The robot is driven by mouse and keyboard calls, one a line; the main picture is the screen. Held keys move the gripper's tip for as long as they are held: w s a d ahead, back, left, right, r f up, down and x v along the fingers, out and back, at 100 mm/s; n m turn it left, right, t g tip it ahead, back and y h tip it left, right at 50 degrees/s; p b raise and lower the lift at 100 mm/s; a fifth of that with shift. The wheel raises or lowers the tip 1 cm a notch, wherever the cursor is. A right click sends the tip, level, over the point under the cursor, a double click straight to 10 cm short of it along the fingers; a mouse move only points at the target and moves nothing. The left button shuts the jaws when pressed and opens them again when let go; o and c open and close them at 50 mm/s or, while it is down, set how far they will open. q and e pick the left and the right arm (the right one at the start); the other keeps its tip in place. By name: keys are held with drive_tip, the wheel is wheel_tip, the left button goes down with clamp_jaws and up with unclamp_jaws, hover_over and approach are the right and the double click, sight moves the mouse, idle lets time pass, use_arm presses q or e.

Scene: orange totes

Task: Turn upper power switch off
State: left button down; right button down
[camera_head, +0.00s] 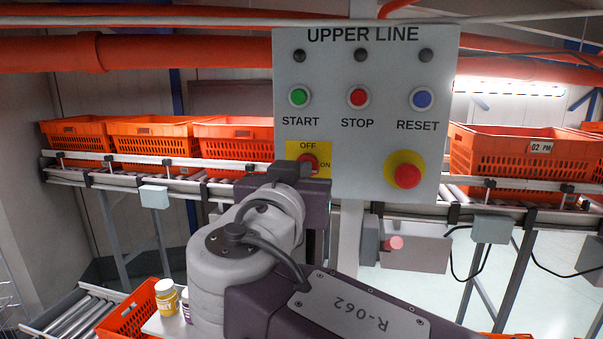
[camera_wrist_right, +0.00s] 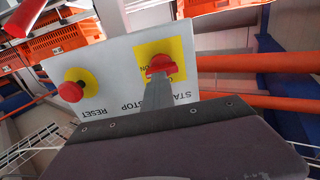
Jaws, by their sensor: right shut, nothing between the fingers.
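The upper power switch is a red rotary knob (camera_head: 308,160) on a yellow plate marked OFF at the top and ON at the right. It sits at the lower left of the grey UPPER LINE panel (camera_head: 340,75). In the right wrist view, where the panel appears turned over, the red knob (camera_wrist_right: 160,63) is right at the fingertips. My right gripper (camera_wrist_right: 159,80) is shut with nothing held, its tips at or just in front of the knob. I cannot tell whether they touch. The gripper partly hides the plate, and the knob's exact angle is unclear. My left gripper is out of view.
The panel also has a green START button (camera_head: 299,97), a red STOP button (camera_head: 358,97), a blue RESET button (camera_head: 422,98) and a red emergency mushroom button (camera_head: 407,176) right of the switch. Orange totes (camera_head: 235,142) stand on the conveyor behind. A grey post supports the panel.

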drive_tip(key=shift+w+f, duration=0.1)
drive_tip(key=shift+f, duration=0.05)
idle(0.4)
drive_tip(key=c, duration=1.3)
unclamp_jaws()
drive_tip(key=o, duration=0.5)
drive_tip(key=shift+w+a, duration=0.1)
drive_tip(key=shift+a, duration=0.25)
drive_tip(key=shift+c, duration=0.2)
drive_tip(key=shift+o, duration=0.8)
drive_tip(key=shift+w+a, duration=0.15)
drive_tip(key=shift+a, duration=0.7)
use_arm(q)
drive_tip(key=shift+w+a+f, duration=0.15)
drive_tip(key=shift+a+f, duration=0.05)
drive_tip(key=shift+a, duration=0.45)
use_arm(e)
drive_tip(key=shift+d, duration=0.45)
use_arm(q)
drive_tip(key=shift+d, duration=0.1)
use_arm(e)
drive_tip(key=shift+d, duration=0.1)
